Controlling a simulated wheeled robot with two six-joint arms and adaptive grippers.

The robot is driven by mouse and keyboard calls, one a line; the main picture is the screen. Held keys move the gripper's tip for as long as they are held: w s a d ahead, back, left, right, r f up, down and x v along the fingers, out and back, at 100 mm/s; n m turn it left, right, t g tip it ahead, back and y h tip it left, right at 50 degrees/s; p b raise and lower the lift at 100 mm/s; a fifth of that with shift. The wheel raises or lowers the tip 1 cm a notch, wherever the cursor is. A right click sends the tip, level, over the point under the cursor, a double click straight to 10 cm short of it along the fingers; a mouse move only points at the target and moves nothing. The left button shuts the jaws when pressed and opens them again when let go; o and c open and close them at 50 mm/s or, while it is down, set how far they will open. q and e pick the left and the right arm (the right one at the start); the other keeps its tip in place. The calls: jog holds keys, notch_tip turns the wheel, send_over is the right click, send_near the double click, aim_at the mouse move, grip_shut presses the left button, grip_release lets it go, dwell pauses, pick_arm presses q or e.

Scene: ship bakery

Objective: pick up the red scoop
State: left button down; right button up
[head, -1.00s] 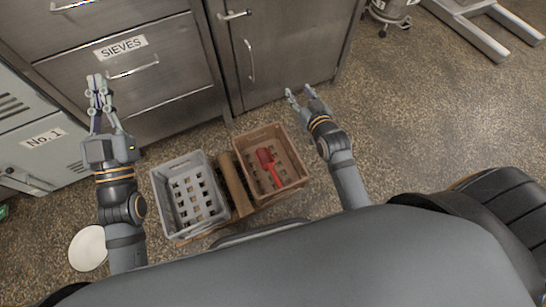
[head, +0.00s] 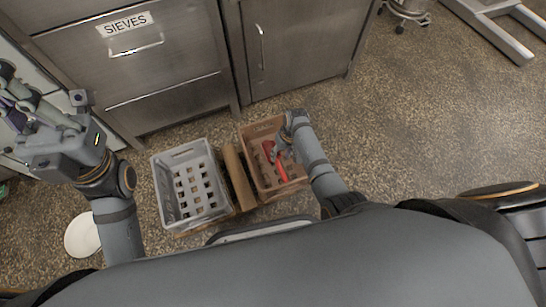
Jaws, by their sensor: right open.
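The red scoop (head: 280,166) lies in the brown crate (head: 250,172) in the middle of the head view, its handle toward the lower right. My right gripper (head: 278,150) points down into the crate over the scoop's upper part and covers some of it. It is open; whether its fingers touch the scoop I cannot tell. My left gripper (head: 12,105) is at the far left, partly cut off by the picture edge and away from both crates. Its fingers appear spread apart, with nothing seen between them.
A grey crate (head: 158,189) stands left of the brown one, with a brown roll (head: 237,175) between them. Steel cabinets with a SIEVES drawer (head: 160,62) stand behind. A white round object (head: 82,236) lies on the floor at left.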

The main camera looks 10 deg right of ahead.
aim_at(277, 161)
jog(key=f+b, duration=0.1)
jog(key=f, duration=0.1)
jog(key=a+f+b, duration=0.1)
jog(key=f+b, duration=0.2)
jog(key=f, duration=0.1)
jog(key=shift+s+a+b, duration=0.15)
jog(key=shift+a+b, duration=0.25)
jog(key=shift+r, duration=0.25)
grip_shut()
